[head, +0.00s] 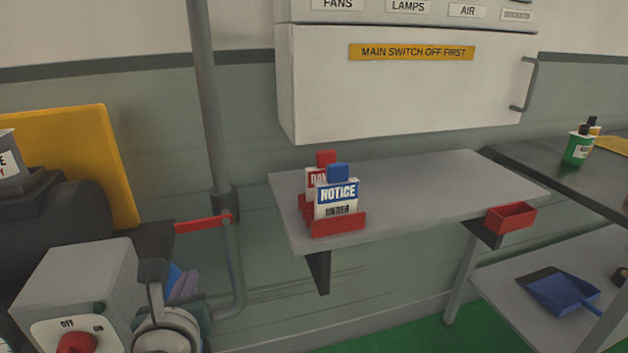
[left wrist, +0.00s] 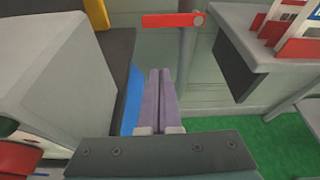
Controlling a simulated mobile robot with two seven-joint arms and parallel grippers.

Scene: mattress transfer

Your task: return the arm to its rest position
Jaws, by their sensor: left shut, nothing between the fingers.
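My left gripper (head: 186,285) shows at the lower left of the head view, beside the grey switch box (head: 78,290). Its two purple fingers are shut together with nothing between them. In the left wrist view, my left gripper (left wrist: 161,75) points away from the camera, with the grey box on its left and the shelf bracket on its right. It appears apart from both. My right gripper is in neither view.
A grey shelf (head: 430,190) holds notice tags (head: 337,195) in a red rack. A red lever (head: 203,224) is on the pipe (head: 205,100). A white cabinet (head: 400,95) hangs above. A red tray (head: 510,217) and blue dustpan (head: 560,292) are at right. Green floor (head: 440,338) is clear.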

